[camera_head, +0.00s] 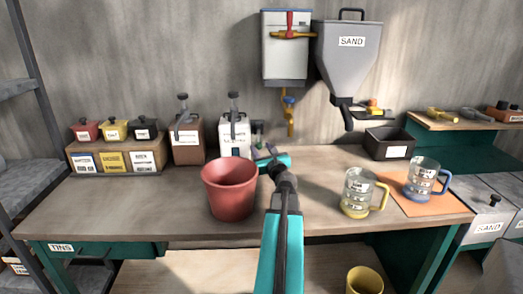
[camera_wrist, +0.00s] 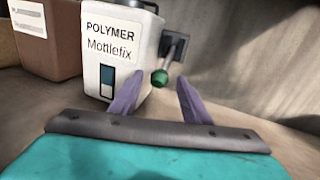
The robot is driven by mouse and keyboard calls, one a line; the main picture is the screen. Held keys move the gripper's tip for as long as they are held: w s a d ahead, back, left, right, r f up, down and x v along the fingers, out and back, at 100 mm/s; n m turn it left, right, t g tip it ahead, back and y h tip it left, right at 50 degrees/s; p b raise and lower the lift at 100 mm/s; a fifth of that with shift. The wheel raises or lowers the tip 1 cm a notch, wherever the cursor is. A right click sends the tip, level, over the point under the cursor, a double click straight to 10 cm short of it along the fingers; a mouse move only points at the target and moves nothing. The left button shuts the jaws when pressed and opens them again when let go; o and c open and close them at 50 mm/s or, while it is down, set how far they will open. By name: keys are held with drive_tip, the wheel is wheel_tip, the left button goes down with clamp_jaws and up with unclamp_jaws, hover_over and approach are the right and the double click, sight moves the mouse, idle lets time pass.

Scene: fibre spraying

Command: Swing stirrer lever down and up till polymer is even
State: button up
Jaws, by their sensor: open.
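The white polymer container (camera_wrist: 118,55), labelled "POLYMER Mottlefix", stands upright at the back of the bench. It also shows in the head view (camera_head: 235,133), partly behind the red bucket. The stirrer lever (camera_wrist: 166,65) sticks out from a dark bracket on the container's right side and ends in a green knob (camera_wrist: 159,78). My gripper (camera_wrist: 157,86) is open, with its purple fingers either side of the knob in the wrist view. I cannot tell whether they touch it. It also shows in the head view (camera_head: 258,150).
A red bucket (camera_head: 229,190) stands just left of my arm. A brown dispenser (camera_head: 187,140) stands left of the polymer container. Two mugs, yellow-handled (camera_head: 356,197) and blue-handled (camera_head: 420,180), stand to the right. The sand hopper (camera_head: 347,65) hangs on the wall above.

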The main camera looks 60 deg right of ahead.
clamp_jaws()
idle(0.3)
drive_tip(key=shift+w+r+p, duration=0.1)
drive_tip(key=shift+r+p, duration=0.1)
drive_tip(key=shift+p, duration=0.25)
